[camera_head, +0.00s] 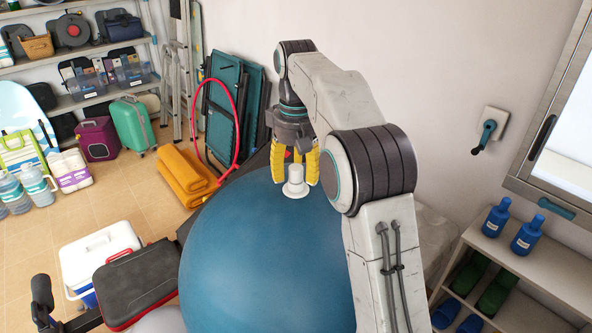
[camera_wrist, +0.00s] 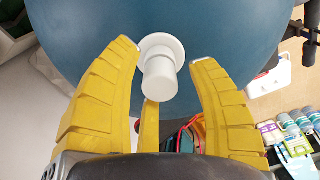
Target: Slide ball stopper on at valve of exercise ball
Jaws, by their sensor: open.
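The large blue exercise ball (camera_head: 255,255) fills the middle of the head view, and it spans the top of the wrist view (camera_wrist: 230,25). A white ball stopper (camera_head: 295,186), with a round flange and a stubby cylinder, is at the ball's upper surface. In the wrist view the stopper (camera_wrist: 160,80) has its flange against the blue surface and its cylinder pointing toward me. The valve is not visible, and I cannot tell how the stopper sits on it. My gripper (camera_head: 295,180) is open, its yellow fingers spread around the stopper with visible gaps.
A white wall is close behind my arm. A shoe shelf (camera_head: 530,262) with blue bottles stands at the right. A white cooler (camera_head: 98,255) and a dark case (camera_head: 137,283) are left of the ball. Tiled floor is open at left.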

